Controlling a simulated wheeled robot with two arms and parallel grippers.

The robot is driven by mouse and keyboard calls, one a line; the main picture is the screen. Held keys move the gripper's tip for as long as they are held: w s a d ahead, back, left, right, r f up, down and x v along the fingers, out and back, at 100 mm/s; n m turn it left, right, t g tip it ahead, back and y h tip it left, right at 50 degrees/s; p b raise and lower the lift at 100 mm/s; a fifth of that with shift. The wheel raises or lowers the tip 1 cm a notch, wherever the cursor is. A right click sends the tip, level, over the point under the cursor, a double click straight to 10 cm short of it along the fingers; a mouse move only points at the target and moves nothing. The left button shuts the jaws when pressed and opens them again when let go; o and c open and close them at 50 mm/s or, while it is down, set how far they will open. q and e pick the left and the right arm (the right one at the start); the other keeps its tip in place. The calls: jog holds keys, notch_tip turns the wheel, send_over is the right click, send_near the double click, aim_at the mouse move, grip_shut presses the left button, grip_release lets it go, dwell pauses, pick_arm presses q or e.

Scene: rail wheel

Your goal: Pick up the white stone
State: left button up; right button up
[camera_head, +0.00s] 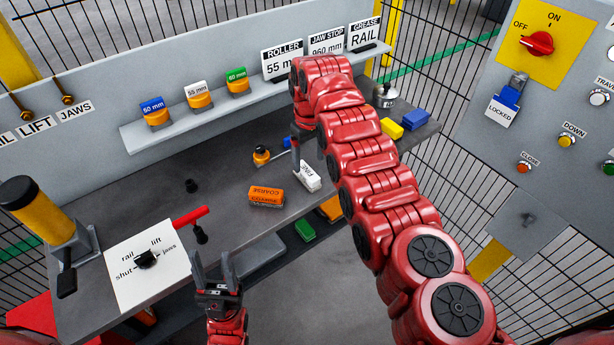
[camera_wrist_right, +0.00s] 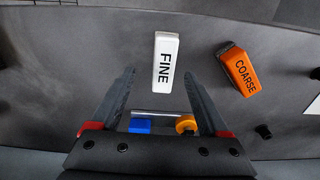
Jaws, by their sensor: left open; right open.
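The white stone (camera_head: 307,176) is a small block marked FINE, lying on the grey bench. It also shows in the right wrist view (camera_wrist_right: 166,60), whole and unobstructed. My right gripper (camera_head: 309,150) is open over the bench beside the stone, its arm crossing the picture. In the right wrist view, the open fingertips (camera_wrist_right: 159,76) sit either side of the stone's lower end, and nothing is between them in a grip. How far they are above it I cannot tell. My left gripper (camera_head: 213,264) is open and empty, in front of the bench's near edge.
An orange COARSE stone (camera_head: 266,196) lies left of the white stone. An orange-topped piece (camera_head: 261,155) and a partly hidden blue piece (camera_head: 287,143) are behind. Yellow (camera_head: 391,128) and blue (camera_head: 415,119) blocks lie right.

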aim_at(307, 170)
jog(key=shift+s+a+f+p, duration=0.15)
jog(key=shift+f+p, duration=0.25)
jog(key=shift+p, duration=0.1)
jog(key=shift+s+a+f+p, duration=0.1)
jog(key=shift+s+f+p, duration=0.05)
jog(key=shift+f+p, duration=0.5)
jog(key=shift+f, duration=1.55)
grip_shut()
